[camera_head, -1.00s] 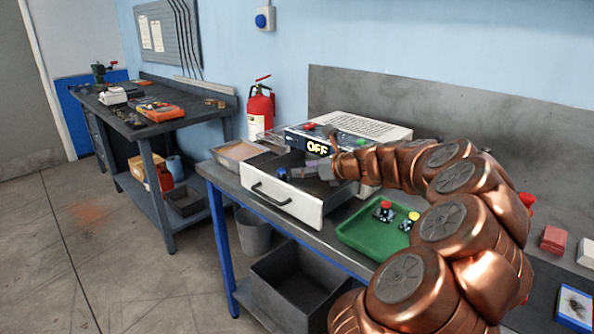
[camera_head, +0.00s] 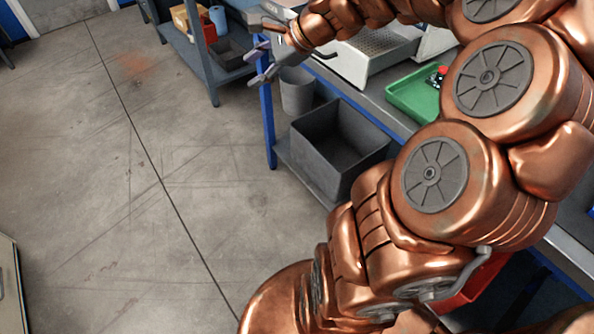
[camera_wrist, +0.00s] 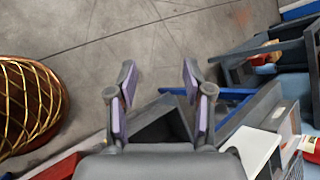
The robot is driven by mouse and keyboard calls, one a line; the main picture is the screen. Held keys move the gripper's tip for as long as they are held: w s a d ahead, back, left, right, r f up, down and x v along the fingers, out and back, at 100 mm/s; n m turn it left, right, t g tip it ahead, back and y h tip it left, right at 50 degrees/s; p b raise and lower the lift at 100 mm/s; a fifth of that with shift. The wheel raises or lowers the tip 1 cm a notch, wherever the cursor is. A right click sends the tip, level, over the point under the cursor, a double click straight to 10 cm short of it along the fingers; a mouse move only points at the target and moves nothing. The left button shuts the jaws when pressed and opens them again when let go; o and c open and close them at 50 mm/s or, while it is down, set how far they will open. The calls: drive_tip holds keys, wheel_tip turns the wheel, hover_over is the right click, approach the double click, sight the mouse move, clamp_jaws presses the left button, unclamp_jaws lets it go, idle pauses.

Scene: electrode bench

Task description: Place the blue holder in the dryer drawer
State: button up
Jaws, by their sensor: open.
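My gripper (camera_head: 268,55) is in front of the bench at the left end of the drawer, over the floor. Its fingers are apart with nothing between them, as the wrist view (camera_wrist: 158,85) also shows. The open dryer drawer (camera_head: 355,68) is at the top of the head view, partly covered by my arm; its perforated floor shows at the right. I cannot make out the blue holder in either current view; the drawer's far left part is hidden. The dryer body is mostly out of frame.
A green tray (camera_head: 408,98) with a red-topped piece (camera_head: 438,76) lies on the bench to the right of the drawer. A dark grey bin (camera_head: 330,160) stands on the lower shelf, with a grey bucket (camera_head: 297,92) beside it.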

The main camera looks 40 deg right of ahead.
drive_tip(key=s+a+f+n+g, duration=0.5)
drive_tip(key=s+a+n, duration=0.55)
drive_tip(key=a, duration=0.25)
drive_tip(key=s+f+n+g+h, duration=0.2)
drive_tip(key=s+n, duration=0.3)
drive_tip(key=s, duration=0.4)
drive_tip(key=s+f+n+g+h, duration=0.3)
drive_tip(key=s+n, duration=0.2)
drive_tip(key=s, duration=0.5)
drive_tip(key=shift+d+f+h, duration=0.25)
drive_tip(key=shift+d+h, duration=0.05)
drive_tip(key=shift+d, duration=0.15)
drive_tip(key=shift+n, duration=0.25)
wheel_tip(320, 180, up, 11)
drive_tip(key=p, duration=1)
drive_tip(key=shift+w, duration=0.15)
drive_tip(key=shift+f, duration=0.15)
